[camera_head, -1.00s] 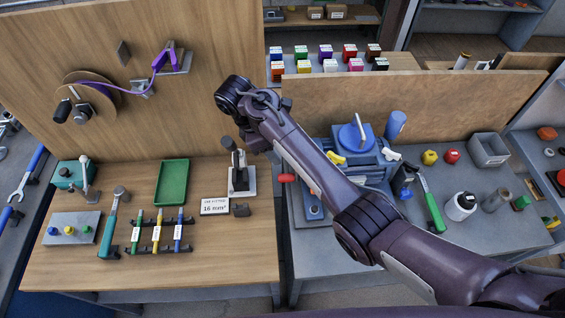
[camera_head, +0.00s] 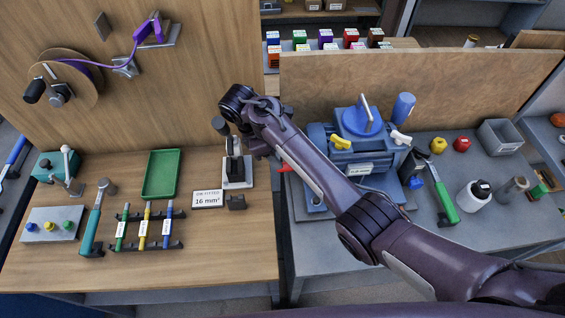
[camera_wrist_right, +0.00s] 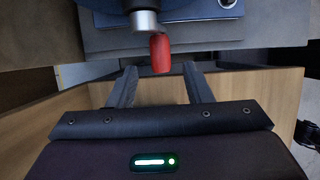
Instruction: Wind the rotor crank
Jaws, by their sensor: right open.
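The rotor crank's red handle (camera_head: 284,168) shows beside the blue machine (camera_head: 352,160) on the right bench, partly behind my right arm. In the right wrist view the red handle (camera_wrist_right: 160,53) hangs from a silver and dark crank end (camera_wrist_right: 145,20). My right gripper (camera_wrist_right: 160,70) is open, with its fingertips on either side of the handle's lower end and gaps at both sides. In the head view my right gripper (camera_head: 270,154) is small and partly hidden by its own arm. My left gripper is out of view.
The left bench holds a black lever tool (camera_head: 234,165), a green tray (camera_head: 162,174) and several screwdrivers on a rack. A wooden panel (camera_head: 430,90) stands behind the blue machine.

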